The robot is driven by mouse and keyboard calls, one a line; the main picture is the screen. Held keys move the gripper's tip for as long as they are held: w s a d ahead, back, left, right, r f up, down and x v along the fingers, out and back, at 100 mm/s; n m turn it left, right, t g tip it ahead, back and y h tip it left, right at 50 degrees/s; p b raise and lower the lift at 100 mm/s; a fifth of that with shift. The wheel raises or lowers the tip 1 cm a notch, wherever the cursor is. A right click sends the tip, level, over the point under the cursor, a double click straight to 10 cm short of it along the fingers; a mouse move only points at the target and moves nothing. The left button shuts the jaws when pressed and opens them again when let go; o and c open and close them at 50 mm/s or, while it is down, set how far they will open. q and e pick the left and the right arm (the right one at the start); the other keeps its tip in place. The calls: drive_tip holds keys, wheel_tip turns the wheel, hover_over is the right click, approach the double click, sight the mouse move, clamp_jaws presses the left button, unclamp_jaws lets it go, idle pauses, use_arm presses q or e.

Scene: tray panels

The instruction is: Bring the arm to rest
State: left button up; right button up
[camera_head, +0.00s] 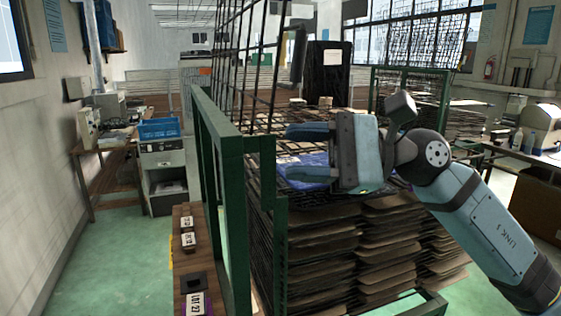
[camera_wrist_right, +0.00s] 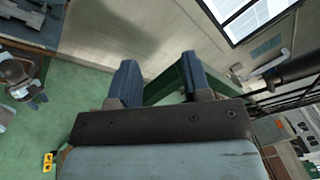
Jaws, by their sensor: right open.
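My right arm (camera_head: 490,230) comes in from the lower right in the head view, bent at the elbow. My right gripper (camera_head: 293,153) points left, above the stacked brown panels (camera_head: 345,240) inside the green-framed rack (camera_head: 235,200). In the right wrist view the gripper (camera_wrist_right: 160,78) shows two blue fingers spread apart with nothing between them. A blue item (camera_head: 308,166) lies behind and below the fingers in the head view, partly hidden by them. My left gripper is not in view.
The rack's black wire mesh (camera_head: 240,70) rises close left of the gripper. A wooden ledge (camera_head: 181,255) with small labelled blocks runs along the rack's left side. A blue bin (camera_head: 159,130) stands on a cabinet further left. Green floor (camera_head: 115,265) is clear at lower left.

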drive_tip(key=w+d+f+n+t+h+p, duration=0.2)
drive_tip(key=d+f+n+t+h, duration=0.15)
drive_tip(key=f+n+t, duration=0.5)
drive_tip(key=w+d+f+n+t+h+p, duration=0.15)
drive_tip(key=d+f+n+t, duration=0.3)
drive_tip(key=f+n, duration=0.55)
drive_tip(key=w+d+f+n+t+h+p, duration=0.1)
drive_tip(key=d+f+n+t+h, duration=0.2)
drive_tip(key=f+n+t, duration=0.6)
drive_tip(key=s+d+f+m+g+h, duration=0.2)
drive_tip(key=s+f+m, duration=0.4)
drive_tip(key=f, duration=0.3)
drive_tip(key=s+d+f+m+g+h+p, duration=0.1)
drive_tip(key=s+d+f+m+g+h, duration=0.1)
drive_tip(key=s+f+m, duration=0.4)
drive_tip(key=s+d+f+m+g+h+p, duration=0.1)
drive_tip(key=s+f+m+g+h, duration=0.2)
drive_tip(key=s+f+m+g, duration=0.3)
wheel_tip(320, 180, down, 7)
drive_tip(key=s, duration=0.3)
drive_tip(key=shift+d+h, duration=0.3)
drive_tip(key=shift+d, duration=0.1)
drive_tip(key=shift+w+r, duration=0.15)
